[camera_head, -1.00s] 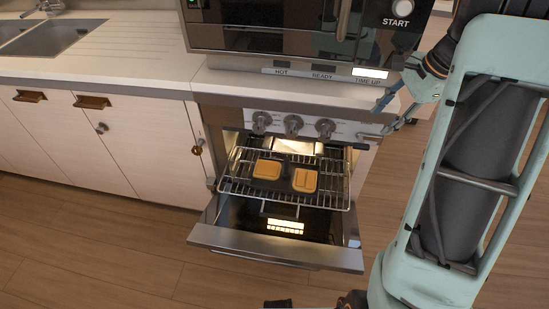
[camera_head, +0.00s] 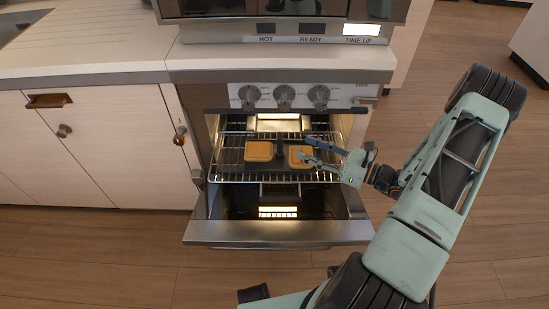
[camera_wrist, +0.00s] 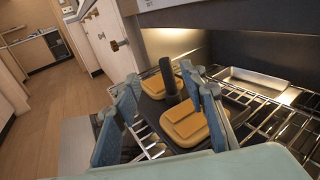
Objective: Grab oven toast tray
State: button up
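The oven toast tray (camera_head: 280,152) is a dark flat tray on the wire rack inside the open oven. It carries two golden toast slices, one on the left (camera_head: 259,151) and one on the right (camera_head: 301,155). In the wrist view, a dark upright handle (camera_wrist: 168,78) rises from the tray between the slices. My gripper (camera_head: 309,150) is open, with its fingers over the right side of the tray near the right slice. In the wrist view, the fingers of my gripper (camera_wrist: 163,112) are spread wide, with a slice and the handle showing in the gap and nothing held.
The wire rack (camera_head: 228,158) surrounds the tray. The oven door (camera_head: 275,232) is folded down in front. Knobs (camera_head: 284,97) and the counter edge (camera_head: 280,75) lie just above the opening. White cabinets (camera_head: 90,150) stand to the left; open floor lies right.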

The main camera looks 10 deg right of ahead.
aim_at(280, 136)
jog(key=shift+w+d+f+m+t, duration=0.1)
jog(key=shift+d+f+m+t, duration=0.05)
jog(key=shift+f+m+t, duration=0.25)
jog(key=shift+w, duration=0.15)
jog(key=b+x, duration=0.1)
jog(key=x, duration=0.7)
jog(key=b+x, duration=0.1)
jog(key=shift+a+f, duration=0.3)
jog(key=shift+a, duration=0.05)
jog(key=shift+w+a, duration=0.35)
jog(key=shift+w, duration=0.05)
grip_shut()
jog(key=shift+r, duration=0.1)
